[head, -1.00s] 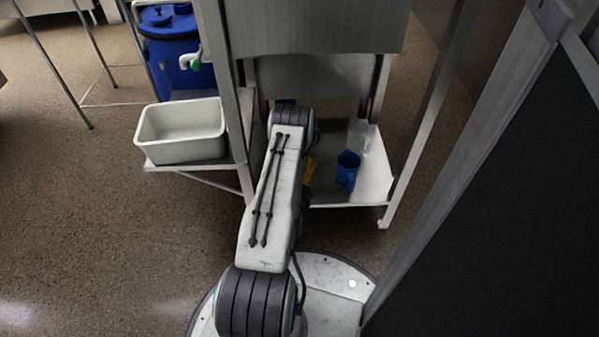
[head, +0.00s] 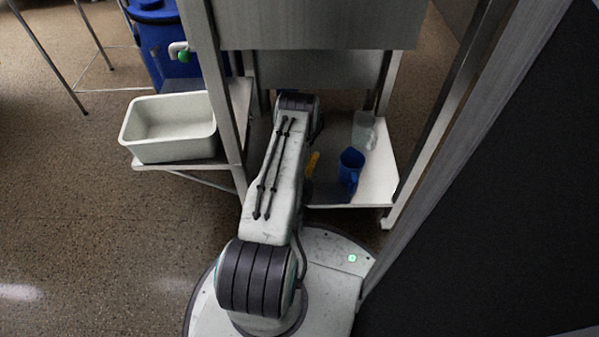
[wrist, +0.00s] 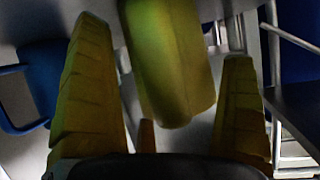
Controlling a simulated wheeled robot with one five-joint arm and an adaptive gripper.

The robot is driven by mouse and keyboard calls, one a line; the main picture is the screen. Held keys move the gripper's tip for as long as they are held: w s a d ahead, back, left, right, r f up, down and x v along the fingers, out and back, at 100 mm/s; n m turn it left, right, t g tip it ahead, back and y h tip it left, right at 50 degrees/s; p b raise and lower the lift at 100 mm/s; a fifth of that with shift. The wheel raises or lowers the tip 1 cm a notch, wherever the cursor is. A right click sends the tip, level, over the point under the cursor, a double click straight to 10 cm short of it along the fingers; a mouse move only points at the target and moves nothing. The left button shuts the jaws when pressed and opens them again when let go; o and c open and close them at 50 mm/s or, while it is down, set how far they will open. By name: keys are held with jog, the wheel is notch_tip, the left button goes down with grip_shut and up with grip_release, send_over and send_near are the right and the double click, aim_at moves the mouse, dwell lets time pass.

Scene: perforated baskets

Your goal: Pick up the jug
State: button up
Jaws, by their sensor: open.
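A blue jug (head: 350,168) with a handle stands upright on the low metal shelf (head: 372,190), in the head view. Behind it is a clear container (head: 363,130). My arm reaches over the shelf left of the jug; a yellow finger of my gripper (head: 312,163) shows beside the arm, apart from the jug. In the wrist view, two ribbed yellow fingers of my gripper (wrist: 163,100) are spread open. A smooth yellow-green body (wrist: 170,62) shows between them; I cannot tell whether it is a third finger. A blue shape (wrist: 30,85) at the left may be the jug.
A white tub (head: 170,150) stands on a side shelf at the left, with a blue barrel (head: 165,50) behind it. Metal posts (head: 225,110) flank the low shelf, and a metal panel (head: 315,25) hangs above it. A dark panel (head: 480,190) fills the right.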

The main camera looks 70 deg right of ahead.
jog(key=shift+c, duration=0.4)
grip_shut()
dwell(0.5)
